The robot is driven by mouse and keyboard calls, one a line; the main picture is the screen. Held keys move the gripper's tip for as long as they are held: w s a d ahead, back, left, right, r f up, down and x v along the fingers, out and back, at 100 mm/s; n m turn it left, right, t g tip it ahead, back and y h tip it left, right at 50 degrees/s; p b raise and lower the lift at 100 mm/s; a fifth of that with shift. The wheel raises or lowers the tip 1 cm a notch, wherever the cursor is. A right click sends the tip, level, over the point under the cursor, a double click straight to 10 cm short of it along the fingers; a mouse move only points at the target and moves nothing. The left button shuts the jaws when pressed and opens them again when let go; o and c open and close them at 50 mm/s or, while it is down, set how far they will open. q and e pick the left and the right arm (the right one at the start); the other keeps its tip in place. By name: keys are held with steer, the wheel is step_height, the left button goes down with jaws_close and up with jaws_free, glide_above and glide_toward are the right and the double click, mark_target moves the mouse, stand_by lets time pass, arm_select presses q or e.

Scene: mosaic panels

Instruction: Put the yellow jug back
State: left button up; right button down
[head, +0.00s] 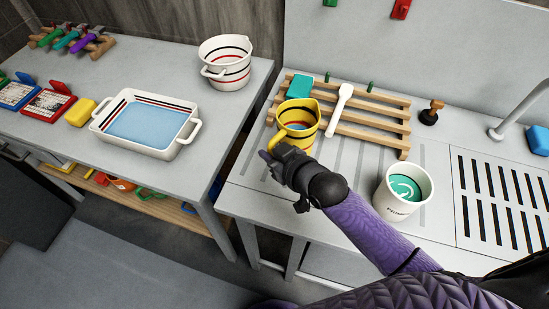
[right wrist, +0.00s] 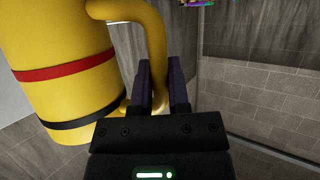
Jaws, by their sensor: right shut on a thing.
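The yellow jug (head: 300,113) has red and black bands and stands upright at the left end of the wooden rack (head: 372,128) in the head view. I cannot tell whether it touches the rack. My right gripper (head: 277,148) is at the jug's handle, on the side toward me. In the right wrist view the jug (right wrist: 62,60) fills the left side, and its handle (right wrist: 150,35) runs down between the two fingers of my right gripper (right wrist: 160,90), which is shut on it. My left gripper is not in view.
A white spoon (head: 338,108) and a teal block (head: 299,87) lie on the rack. A white bucket (head: 403,203) stands front right, near the drain grate (head: 500,205). On the left table are a striped pot (head: 226,79) and a white basin (head: 188,137). A gap separates the tables.

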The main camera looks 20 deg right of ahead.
steer(key=f+b, duration=0.1)
steer(key=f, duration=0.4)
steer(key=s+f+b, duration=0.1)
steer(key=f, duration=0.1)
steer(key=shift+d+f+b, duration=0.1)
steer(key=shift+f+b, duration=0.25)
steer(key=shift+f, duration=0.05)
steer(key=shift+w+f, duration=0.1)
steer(key=shift+f, duration=0.2)
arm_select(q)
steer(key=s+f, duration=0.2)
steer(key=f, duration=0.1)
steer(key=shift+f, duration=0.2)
arm_select(e)
steer(key=shift+r, duration=0.1)
steer(key=shift+f, duration=0.2)
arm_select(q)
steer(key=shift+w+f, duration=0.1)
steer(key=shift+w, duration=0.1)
arm_select(e)
steer(key=c, duration=0.6)
jaws_free()
